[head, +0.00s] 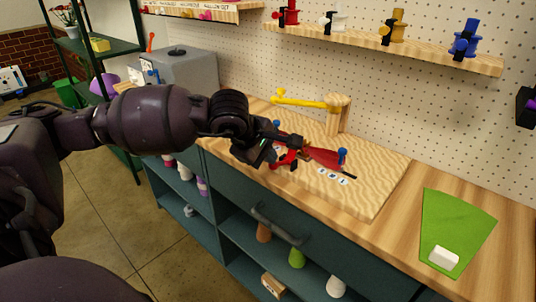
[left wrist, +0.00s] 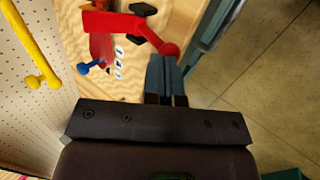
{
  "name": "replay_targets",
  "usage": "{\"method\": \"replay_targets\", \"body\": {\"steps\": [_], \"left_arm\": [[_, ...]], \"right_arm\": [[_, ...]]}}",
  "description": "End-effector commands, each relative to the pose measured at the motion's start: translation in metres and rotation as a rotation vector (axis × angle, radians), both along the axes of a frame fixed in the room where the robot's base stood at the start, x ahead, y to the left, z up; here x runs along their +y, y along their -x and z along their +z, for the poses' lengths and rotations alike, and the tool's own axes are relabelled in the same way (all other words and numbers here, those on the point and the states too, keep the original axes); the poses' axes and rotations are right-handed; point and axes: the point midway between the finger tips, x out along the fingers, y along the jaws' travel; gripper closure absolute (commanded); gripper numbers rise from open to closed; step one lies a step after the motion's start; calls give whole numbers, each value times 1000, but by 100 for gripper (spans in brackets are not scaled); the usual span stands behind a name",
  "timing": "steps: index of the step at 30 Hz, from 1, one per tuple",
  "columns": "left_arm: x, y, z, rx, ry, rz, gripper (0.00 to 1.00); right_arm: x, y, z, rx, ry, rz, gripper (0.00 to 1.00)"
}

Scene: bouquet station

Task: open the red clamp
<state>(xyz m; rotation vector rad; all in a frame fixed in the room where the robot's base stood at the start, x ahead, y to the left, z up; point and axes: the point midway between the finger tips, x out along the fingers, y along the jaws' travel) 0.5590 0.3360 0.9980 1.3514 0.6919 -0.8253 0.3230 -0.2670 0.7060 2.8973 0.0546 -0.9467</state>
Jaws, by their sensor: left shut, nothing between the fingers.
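The red clamp (head: 289,160) lies on the wooden board (head: 382,192), partly hidden by my left gripper in the head view. A red cone-shaped piece (head: 322,155) lies right of the clamp. My right gripper is not in view.
A yellow arm (head: 299,102) on a wooden post (head: 338,116) stands behind the clamp. A blue-headed pin (head: 342,156) stands beside the red cone. A green sheet (head: 458,225) bearing a white block (head: 444,257) lies at right. A pegboard wall rises behind.

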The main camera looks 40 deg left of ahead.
Motion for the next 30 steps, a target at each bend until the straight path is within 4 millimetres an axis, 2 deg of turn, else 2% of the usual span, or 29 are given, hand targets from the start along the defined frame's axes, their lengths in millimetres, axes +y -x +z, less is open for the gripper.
{"method": "replay_targets", "body": {"steps": [7,14,18,24,30], "left_arm": [[2,-1,8,-2,0,2,100],[12,-7,48,-9,0,6,100],[16,16,64,-4,-5,4,100],[21,43,90,-2,-4,4,100],[23,59,104,-2,-2,4,100]], "right_arm": [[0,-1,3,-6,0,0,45],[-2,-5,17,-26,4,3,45],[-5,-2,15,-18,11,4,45],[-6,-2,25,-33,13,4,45],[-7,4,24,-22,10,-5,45]]}}
